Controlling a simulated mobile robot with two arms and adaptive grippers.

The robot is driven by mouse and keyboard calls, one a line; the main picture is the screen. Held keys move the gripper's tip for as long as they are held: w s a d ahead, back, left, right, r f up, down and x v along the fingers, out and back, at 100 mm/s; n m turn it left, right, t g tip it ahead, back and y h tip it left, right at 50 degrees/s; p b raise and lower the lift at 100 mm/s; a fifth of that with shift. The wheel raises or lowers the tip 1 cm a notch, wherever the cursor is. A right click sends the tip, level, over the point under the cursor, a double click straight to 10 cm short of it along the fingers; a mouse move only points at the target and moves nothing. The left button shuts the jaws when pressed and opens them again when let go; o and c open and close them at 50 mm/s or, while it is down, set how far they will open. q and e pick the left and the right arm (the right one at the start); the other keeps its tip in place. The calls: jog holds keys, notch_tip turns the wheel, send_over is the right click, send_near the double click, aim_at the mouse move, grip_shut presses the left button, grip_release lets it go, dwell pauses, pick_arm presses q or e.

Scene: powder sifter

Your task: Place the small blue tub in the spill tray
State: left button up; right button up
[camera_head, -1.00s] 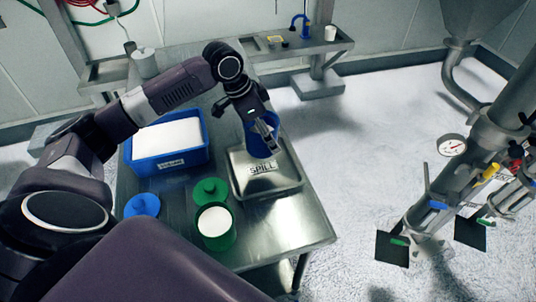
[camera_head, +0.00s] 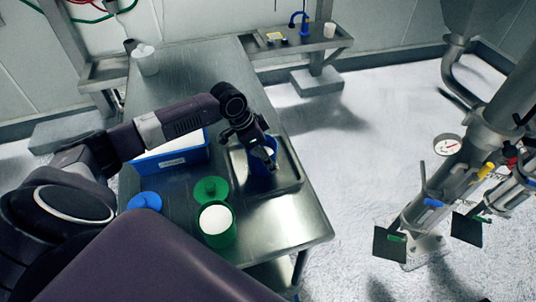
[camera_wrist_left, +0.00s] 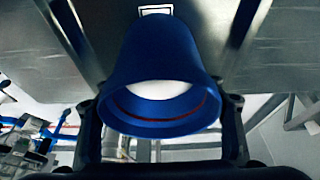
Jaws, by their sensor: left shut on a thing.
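The small blue tub (camera_head: 262,162) is held by my left gripper (camera_head: 268,152) over the metal spill tray (camera_head: 289,172) on the table. In the left wrist view the tub (camera_wrist_left: 160,65) sits between the two fingers, its open rim facing the camera and white powder inside. My left gripper (camera_wrist_left: 160,130) is shut on it. In the head view the gripper and wrist cover much of the tub, and the tray's label is hidden. I cannot tell whether the tub's base touches the tray floor. My right gripper is not in view.
A blue bin of white powder (camera_head: 185,158) stands left of the tray. A green tub (camera_head: 217,236), a green lid (camera_head: 211,190) and a blue lid (camera_head: 145,201) are nearer. A white container (camera_head: 146,62) stands at the back. The table's front right corner is clear.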

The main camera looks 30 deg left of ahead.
pick_arm(q)
jog(key=o, duration=1.5)
jog(key=shift+f, duration=0.1)
jog(key=b+v, duration=0.2)
jog(key=v, duration=1)
